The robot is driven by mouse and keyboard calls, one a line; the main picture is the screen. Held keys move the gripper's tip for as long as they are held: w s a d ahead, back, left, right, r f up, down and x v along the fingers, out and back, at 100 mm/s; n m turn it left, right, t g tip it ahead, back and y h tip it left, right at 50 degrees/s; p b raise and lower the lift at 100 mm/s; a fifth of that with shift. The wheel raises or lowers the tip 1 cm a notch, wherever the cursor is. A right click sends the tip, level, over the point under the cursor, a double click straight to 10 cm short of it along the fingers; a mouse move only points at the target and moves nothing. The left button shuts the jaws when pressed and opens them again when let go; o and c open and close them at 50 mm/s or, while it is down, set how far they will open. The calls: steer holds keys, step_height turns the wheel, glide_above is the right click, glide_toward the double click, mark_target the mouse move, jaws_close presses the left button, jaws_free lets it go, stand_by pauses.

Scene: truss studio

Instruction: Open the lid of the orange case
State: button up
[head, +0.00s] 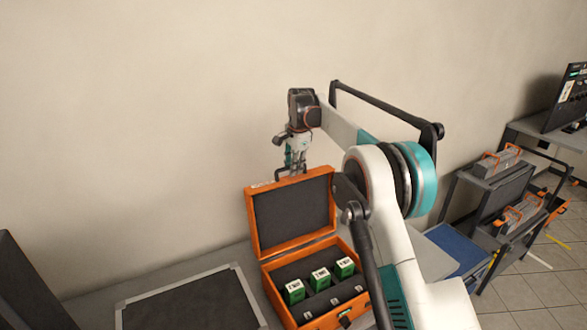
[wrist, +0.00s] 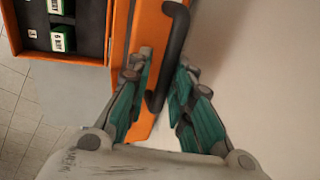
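The orange case (head: 317,247) stands on the grey table with its lid (head: 292,213) raised about upright at the back, dark lining facing forward. A dark bar handle (wrist: 178,35) is fixed to the lid's orange outer edge. It also shows at the top of the lid in the head view (head: 283,174). My gripper (head: 294,170) points down at the lid's top edge. In the wrist view my gripper (wrist: 165,72) has its green fingers apart, one on each side of the handle; I see a gap, and firm contact cannot be made out.
Green boxes (head: 320,279) stand in the case's dark insert. A dark panel with a pale frame (head: 190,304) lies left of the case. The wall (head: 150,120) is close behind the lid. My arm covers part of the case's right side. A shelf cart (head: 490,200) stands at the right.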

step_height(320, 180, up, 11)
steer(key=s, duration=0.2)
steer(key=shift+d, duration=0.45)
steer(key=shift+f, duration=0.1)
steer(key=s+d+n+t+b, duration=0.1)
steer(key=s+d+n+b, duration=0.4)
steer(key=s, duration=0.8)
steer(key=s+d+n+t+b, duration=0.2)
steer(key=s+d+b, duration=0.35)
steer(key=s, duration=0.65)
steer(key=s+d+f+n+t+b, duration=0.1)
steer(key=s+d+f+n+b, duration=0.1)
steer(key=s+f, duration=0.9)
steer(key=s+d+f+n+t+h+b, duration=0.1)
steer(key=s+d+f+n+b, duration=0.2)
steer(key=s+f, duration=0.8)
steer(key=s+b, duration=0.2)
steer(key=s, duration=0.2)
steer(key=shift+d+f+n, duration=0.25)
steer(key=shift+d+n, duration=0.1)
steer(key=shift+n, duration=0.05)
